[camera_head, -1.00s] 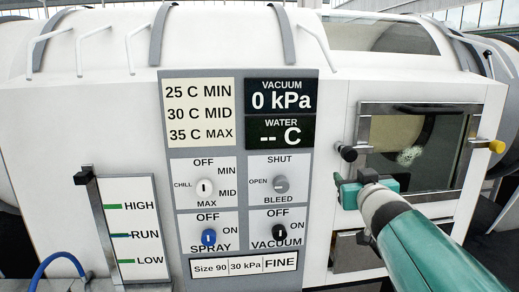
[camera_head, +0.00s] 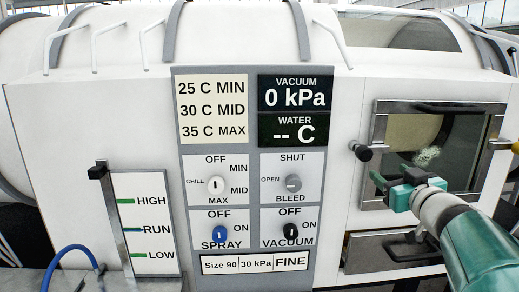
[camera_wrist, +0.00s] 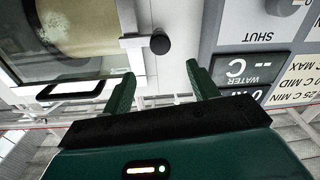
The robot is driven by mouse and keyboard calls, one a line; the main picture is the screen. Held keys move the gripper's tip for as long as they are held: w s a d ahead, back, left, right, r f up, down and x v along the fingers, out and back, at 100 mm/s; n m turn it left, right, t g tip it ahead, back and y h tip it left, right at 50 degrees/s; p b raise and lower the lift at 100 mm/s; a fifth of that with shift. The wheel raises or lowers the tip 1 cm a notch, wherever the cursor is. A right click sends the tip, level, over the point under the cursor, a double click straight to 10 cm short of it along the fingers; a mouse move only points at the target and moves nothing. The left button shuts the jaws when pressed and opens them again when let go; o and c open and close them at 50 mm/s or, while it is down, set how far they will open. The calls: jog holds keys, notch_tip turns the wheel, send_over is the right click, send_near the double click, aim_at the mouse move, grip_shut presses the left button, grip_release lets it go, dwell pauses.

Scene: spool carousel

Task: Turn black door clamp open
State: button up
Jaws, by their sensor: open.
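The black door clamp (camera_head: 362,151) is a dark knob on a short arm at the left edge of the door frame. In the wrist view the clamp (camera_wrist: 159,44) shows near the top middle, beyond the fingertips and roughly in line with the gap between them. My gripper (camera_head: 385,186) is open and empty, in front of the lower left part of the door, just below and right of the clamp in the head view. In the wrist view its two green fingers (camera_wrist: 160,78) are spread apart. I see no contact with the clamp.
The door has a window (camera_head: 440,140) in a grey frame. A yellow clamp (camera_head: 516,146) sits at its right, cut by the picture edge. A drawer-like panel (camera_head: 392,250) is below. The control panel (camera_head: 243,170) with knobs stands left of the door.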

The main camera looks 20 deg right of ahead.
aim_at(367, 155)
jog(key=x, duration=1.3)
jog(key=shift+s, duration=0.1)
jog(key=shift+c, duration=0.2)
grip_shut()
